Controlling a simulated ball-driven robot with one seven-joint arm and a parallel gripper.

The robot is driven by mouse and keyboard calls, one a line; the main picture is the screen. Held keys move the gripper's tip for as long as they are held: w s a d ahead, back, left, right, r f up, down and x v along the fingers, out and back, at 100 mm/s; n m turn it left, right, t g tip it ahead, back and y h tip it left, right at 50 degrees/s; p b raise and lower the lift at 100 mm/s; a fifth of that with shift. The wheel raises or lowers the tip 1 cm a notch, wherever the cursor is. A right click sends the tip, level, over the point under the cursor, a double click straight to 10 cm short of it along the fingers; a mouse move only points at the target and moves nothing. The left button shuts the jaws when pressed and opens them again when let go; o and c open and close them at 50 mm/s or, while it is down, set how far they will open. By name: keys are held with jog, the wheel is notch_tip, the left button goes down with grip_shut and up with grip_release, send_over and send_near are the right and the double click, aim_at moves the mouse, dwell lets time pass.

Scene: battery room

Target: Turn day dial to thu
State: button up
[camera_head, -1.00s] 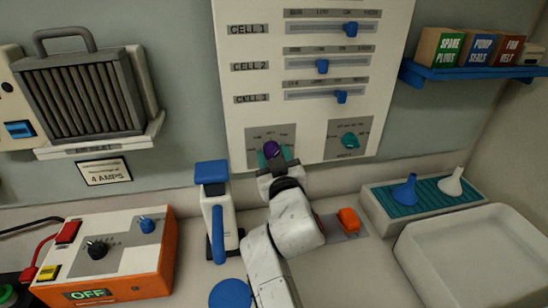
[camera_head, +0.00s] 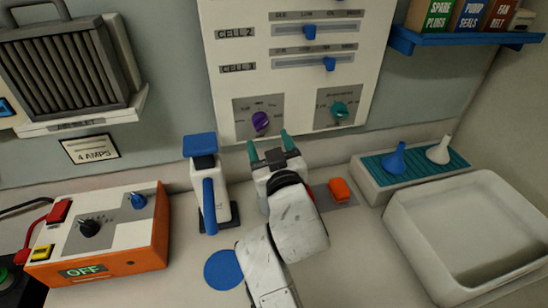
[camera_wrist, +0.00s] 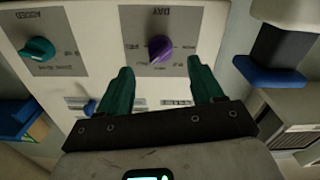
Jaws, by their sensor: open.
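The purple day dial (camera_head: 260,121) is on a grey plate low on the white wall panel. The wrist view shows it upside down as a purple knob (camera_wrist: 160,48) beside the word DAY. The small day names around it are too blurred to read, so I cannot tell which one it points at. My gripper (camera_head: 268,141) is open, with teal fingers apart and nothing between them. It is below and in front of the dial, not touching it. In the wrist view the open gripper (camera_wrist: 163,78) frames the dial between its fingertips, with a gap to it.
A teal dial (camera_head: 339,109) is right of the day dial. Slider rows with blue knobs (camera_head: 330,64) are above. A blue-topped white device (camera_head: 200,146) stands close left of my gripper. An orange switch (camera_head: 339,188) and funnel tray (camera_head: 372,187) are to the right.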

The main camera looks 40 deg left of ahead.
jog(key=v, duration=0.4)
jog(key=shift+s+d, duration=0.1)
dwell(0.5)
jog(key=d+f+m+g+h, duration=0.1)
jog(key=d+f+m+h, duration=0.2)
jog(key=d+f, duration=0.55)
jog(key=d+f+m+h, duration=0.2)
jog(key=d+f+h, duration=0.15)
jog(key=d, duration=1.05)
jog(key=d+f+m+g+h, duration=0.1)
jog(key=d+f+m+h, duration=0.3)
jog(key=d, duration=0.7)
jog(key=s+d+f+m+g+h, duration=0.2)
jog(key=s+d+f+g, duration=0.15)
jog(key=s+d, duration=0.55)
jog(key=s+d+f+m+g+h, duration=0.15)
jog(key=s+d+f, duration=0.25)
jog(key=s+d, duration=0.6)
jog(key=s+f+g, duration=0.3)
jog(key=s+f, duration=0.2)
jog(key=s, duration=0.3)
jog(key=shift+s+d+f+g, duration=0.2)
jog(key=shift+d+g, duration=0.15)
jog(key=shift+g, duration=0.05)
